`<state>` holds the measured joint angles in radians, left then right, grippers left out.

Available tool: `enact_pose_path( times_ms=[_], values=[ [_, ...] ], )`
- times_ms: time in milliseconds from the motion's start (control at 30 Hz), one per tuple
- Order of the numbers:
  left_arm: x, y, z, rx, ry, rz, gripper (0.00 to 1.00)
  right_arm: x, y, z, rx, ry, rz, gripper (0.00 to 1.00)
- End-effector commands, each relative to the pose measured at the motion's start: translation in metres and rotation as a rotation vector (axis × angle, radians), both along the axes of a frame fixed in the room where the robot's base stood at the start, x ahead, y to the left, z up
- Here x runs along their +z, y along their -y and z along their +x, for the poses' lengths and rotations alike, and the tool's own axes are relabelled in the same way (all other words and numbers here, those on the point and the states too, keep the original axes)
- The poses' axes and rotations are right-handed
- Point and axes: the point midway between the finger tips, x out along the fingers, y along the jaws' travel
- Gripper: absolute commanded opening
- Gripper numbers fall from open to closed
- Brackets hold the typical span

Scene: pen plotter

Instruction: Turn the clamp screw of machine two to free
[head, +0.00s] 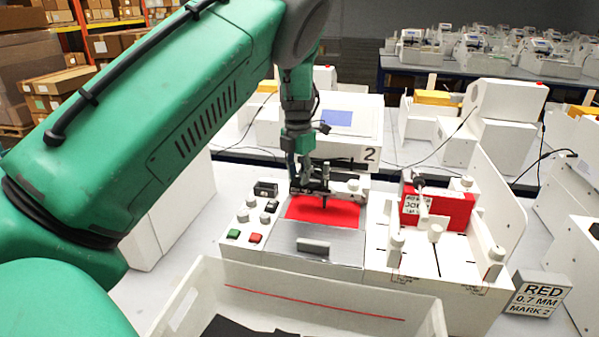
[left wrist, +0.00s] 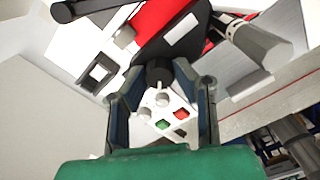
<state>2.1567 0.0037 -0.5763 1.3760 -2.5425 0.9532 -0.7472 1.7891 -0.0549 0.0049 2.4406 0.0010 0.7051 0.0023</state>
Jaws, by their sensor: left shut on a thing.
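Machine two (head: 237,246), a white plotter with a "2" sign (head: 370,155) behind its bed, stands in the middle of the head view. A red sheet (head: 325,209) lies on its bed. My left gripper (head: 310,183) points down over the far side of the bed, at the pen carriage. In the left wrist view my left gripper (left wrist: 158,75) is shut on a dark round knob (left wrist: 158,72), which looks like the clamp screw. The knob joins a black part with a white label (left wrist: 181,29). In the head view the gripper hides the knob. My right gripper is not in view.
A control panel with a green button (head: 233,234) and a red button (head: 255,238) is left of the bed. A white bin (head: 425,318) stands in front. A pen station with a red block (head: 455,212) and white posts is right.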

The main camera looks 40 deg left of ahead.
Motion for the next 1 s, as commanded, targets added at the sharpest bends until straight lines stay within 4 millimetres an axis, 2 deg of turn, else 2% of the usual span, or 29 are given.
enact_pose_path(
  times_ms=[500, 700, 1000],
  values=[
    [0.001, 0.0, -0.003, 0.45, -0.011, 0.01, 0.0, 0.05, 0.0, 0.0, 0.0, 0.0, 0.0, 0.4],
    [0.0, 0.0, -0.002, 0.641, -0.009, 0.01, 0.0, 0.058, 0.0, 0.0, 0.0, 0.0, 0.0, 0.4],
    [-0.002, 0.001, -0.001, 0.926, -0.01, 0.008, 0.0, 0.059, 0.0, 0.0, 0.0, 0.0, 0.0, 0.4]
  ],
)
